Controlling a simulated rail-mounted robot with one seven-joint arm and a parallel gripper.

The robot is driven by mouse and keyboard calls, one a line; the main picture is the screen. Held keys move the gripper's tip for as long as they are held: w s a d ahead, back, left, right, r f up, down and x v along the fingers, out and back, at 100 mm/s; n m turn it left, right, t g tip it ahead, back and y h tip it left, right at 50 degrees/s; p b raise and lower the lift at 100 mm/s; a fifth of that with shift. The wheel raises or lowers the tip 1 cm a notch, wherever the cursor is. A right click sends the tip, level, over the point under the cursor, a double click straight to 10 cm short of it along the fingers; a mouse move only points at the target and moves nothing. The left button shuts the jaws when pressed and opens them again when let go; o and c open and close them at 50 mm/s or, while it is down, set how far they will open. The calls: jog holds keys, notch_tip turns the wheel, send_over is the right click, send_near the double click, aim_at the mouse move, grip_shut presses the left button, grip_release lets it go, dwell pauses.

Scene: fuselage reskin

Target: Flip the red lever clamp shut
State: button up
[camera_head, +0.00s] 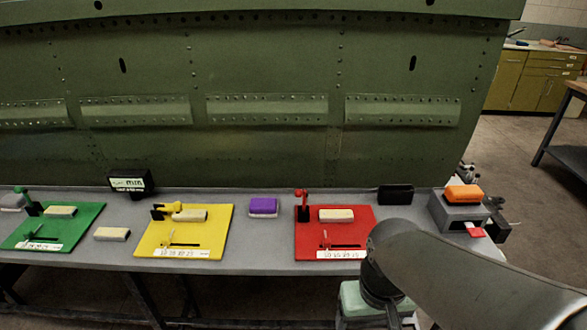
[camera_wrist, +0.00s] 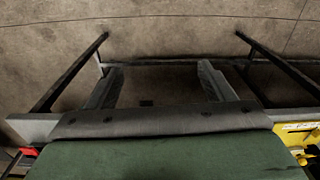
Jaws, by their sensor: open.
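The red lever clamp (camera_head: 302,202) stands at the back left corner of the red board (camera_head: 345,246) on the bench. Its red lever points upward, away from the pale block (camera_head: 336,215) beside it on the same board. My gripper (camera_wrist: 161,70) shows only in the wrist view, where its two fingers are spread with nothing between them. It is apart from the clamp, with floor and bench legs behind the fingers. The clamp cannot be made out in the wrist view; only a small red patch shows at the left edge.
The yellow board (camera_head: 185,238) carries a clamp whose lever lies low; the green board (camera_head: 52,232) carries another. A purple block (camera_head: 263,206), loose pale block (camera_head: 112,234), black box (camera_head: 396,194) and orange item on a grey stand (camera_head: 463,194) share the bench. The green fuselage panel (camera_head: 260,150) rises behind.

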jog(key=w+r+n, duration=0.1)
jog(key=w, duration=0.1)
jog(key=w+a+r+n, duration=0.1)
jog(key=w+r, duration=0.1)
jog(key=w, duration=0.1)
jog(key=w+r+p, duration=0.1)
jog(key=w, duration=0.2)
jog(key=shift+w+a+r+n, duration=0.1)
jog(key=shift+a+r+n, duration=0.15)
jog(key=shift+a+n, duration=0.15)
grip_shut()
jog(key=w+a+r+n+p, duration=0.1)
jog(key=w+a+n, duration=0.3)
jog(key=w, duration=0.6)
jog(key=w+a+r+n+p, duration=0.1)
jog(key=w+a+n, duration=0.3)
jog(key=w, duration=0.6)
jog(key=w+a+r+n+p, duration=0.1)
jog(key=w+a+r+n, duration=0.2)
jog(key=w, duration=0.6)
jog(key=shift+w+a+n+y, duration=0.4)
jog(key=shift+a+n, duration=0.6)
jog(key=shift+a, duration=0.2)
